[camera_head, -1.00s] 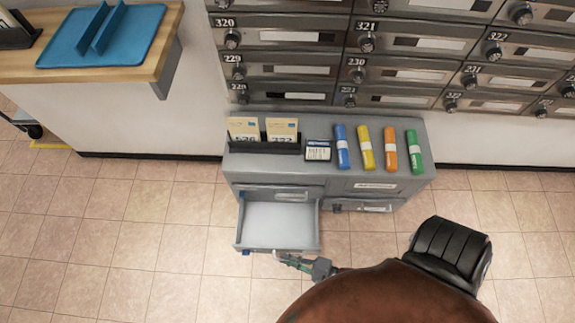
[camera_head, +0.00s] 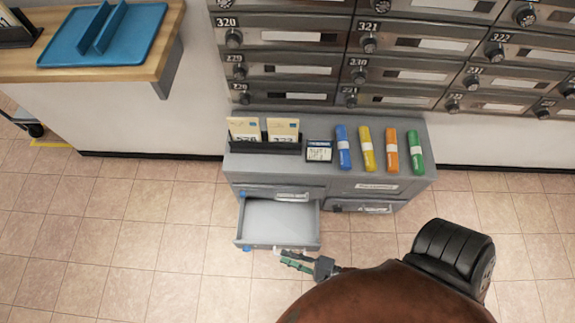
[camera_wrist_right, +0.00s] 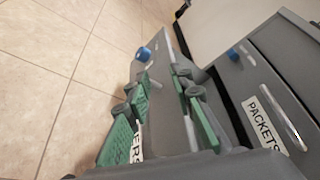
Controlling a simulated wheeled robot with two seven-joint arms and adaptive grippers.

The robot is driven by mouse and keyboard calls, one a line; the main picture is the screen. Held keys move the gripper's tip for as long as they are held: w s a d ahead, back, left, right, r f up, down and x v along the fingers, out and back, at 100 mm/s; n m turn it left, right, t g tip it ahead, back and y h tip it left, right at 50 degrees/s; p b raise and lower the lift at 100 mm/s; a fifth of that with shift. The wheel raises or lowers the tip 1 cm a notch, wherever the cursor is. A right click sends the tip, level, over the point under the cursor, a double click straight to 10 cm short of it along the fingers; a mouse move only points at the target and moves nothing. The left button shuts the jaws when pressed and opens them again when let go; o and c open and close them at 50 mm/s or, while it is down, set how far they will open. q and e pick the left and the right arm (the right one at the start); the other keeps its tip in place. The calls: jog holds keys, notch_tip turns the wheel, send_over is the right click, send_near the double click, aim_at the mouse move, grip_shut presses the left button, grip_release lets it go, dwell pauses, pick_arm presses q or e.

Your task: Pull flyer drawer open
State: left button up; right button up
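My right gripper (camera_head: 283,257) is at the drawer's front, near the handle. In the right wrist view my right gripper (camera_wrist_right: 164,78) has its green fingers spread apart, one on each side of the drawer front's edge. Whether they touch it, I cannot tell. My left gripper is out of view.
The grey cabinet (camera_head: 235,168) carries a card holder (camera_head: 265,147), a small box (camera_head: 319,151) and several coloured rolls (camera_head: 366,149). Mailboxes (camera_head: 400,60) cover the wall. A counter (camera_head: 100,78) is at left. The floor (camera_head: 150,230) in front is clear.

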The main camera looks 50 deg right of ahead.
jog(key=shift+r, duration=2.65)
jog(key=shift+c, duration=0.4)
